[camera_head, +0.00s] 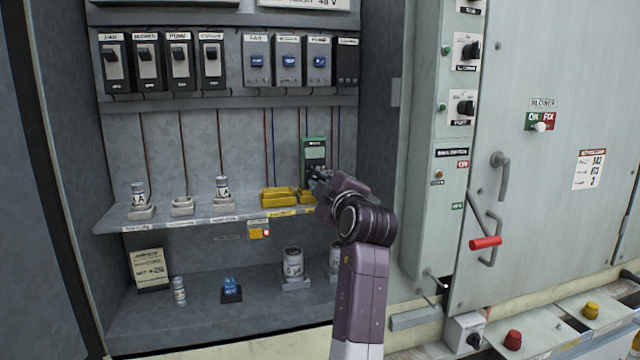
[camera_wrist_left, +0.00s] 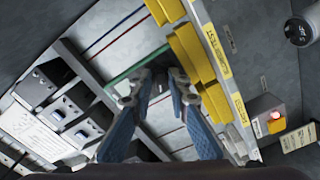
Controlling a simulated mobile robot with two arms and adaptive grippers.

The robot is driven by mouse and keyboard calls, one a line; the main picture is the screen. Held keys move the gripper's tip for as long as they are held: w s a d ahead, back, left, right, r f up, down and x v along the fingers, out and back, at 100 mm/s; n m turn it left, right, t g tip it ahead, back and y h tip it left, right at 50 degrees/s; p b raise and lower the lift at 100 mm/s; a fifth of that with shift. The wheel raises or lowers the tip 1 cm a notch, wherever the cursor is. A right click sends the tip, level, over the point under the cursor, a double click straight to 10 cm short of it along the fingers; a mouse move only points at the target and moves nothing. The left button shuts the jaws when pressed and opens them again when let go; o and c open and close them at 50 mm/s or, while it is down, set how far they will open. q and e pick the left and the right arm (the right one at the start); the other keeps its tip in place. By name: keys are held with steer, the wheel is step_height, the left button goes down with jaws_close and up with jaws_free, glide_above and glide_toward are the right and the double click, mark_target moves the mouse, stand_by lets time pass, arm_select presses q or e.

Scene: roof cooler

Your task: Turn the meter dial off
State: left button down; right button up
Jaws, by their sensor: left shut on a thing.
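The meter (camera_head: 314,150) is a green upright box with a dark face and a small display, standing on the shelf at its right end. My left gripper (camera_head: 318,180) is at the lower front of the meter and covers that part, so the dial is hidden in the head view. In the left wrist view, the green edge of the meter (camera_wrist_left: 138,66) shows behind the fingers. The fingertips of my left gripper (camera_wrist_left: 158,84) are close together on the dark meter dial; its setting cannot be read. My right gripper is not in view.
Yellow holders (camera_head: 278,197) sit on the shelf (camera_head: 190,222) just left of the meter. Breakers (camera_head: 180,62) line the wall above. A cabinet with a red-handled lever (camera_head: 486,243) stands at right.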

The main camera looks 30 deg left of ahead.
arm_select(q)
steer(key=c, duration=1.8)
jaws_free()
